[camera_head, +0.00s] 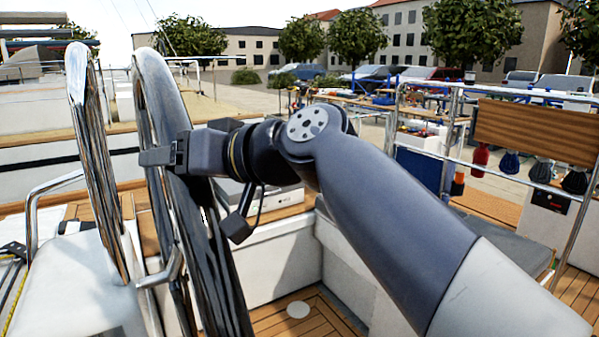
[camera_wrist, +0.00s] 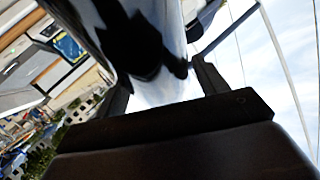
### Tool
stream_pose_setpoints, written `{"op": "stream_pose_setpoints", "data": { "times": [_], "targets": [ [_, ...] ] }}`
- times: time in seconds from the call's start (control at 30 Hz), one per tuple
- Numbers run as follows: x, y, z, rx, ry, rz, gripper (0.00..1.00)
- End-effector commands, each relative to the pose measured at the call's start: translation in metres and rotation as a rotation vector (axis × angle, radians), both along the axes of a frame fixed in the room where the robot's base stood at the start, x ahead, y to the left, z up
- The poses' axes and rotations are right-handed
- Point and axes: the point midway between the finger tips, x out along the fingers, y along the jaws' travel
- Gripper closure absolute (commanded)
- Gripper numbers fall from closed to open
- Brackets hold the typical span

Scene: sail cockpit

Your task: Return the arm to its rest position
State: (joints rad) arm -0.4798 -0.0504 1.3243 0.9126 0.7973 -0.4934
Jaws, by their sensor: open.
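My arm (camera_head: 385,215) reaches from the lower right across the middle of the head view, bent at a joint. My gripper (camera_head: 150,157) is at its left end, level with the upper part of a shiny curved metal rim (camera_head: 162,85), which looks like a steering wheel seen nearly edge-on. In the wrist view my gripper (camera_wrist: 160,88) has its two dark fingers spread apart. The shiny metal surface (camera_wrist: 165,40) lies between and beyond the fingertips, very close. I cannot tell whether the fingers touch it. No object is held.
A second shiny curved bar (camera_head: 88,150) stands left of the rim. A white seat (camera_head: 75,285) is at lower left. A metal rail (camera_head: 452,140) with a wooden board (camera_head: 535,130) is at right. The wooden cockpit floor (camera_head: 285,318) looks clear.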

Motion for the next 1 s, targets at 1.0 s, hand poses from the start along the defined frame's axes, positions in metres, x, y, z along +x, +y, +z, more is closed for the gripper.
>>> {"op": "stream_pose_setpoints", "data": {
  "times": [1.0],
  "targets": [
    [0.010, -0.032, 0.036, -0.015, -0.059, -0.069, 0.32]
  ]
}}
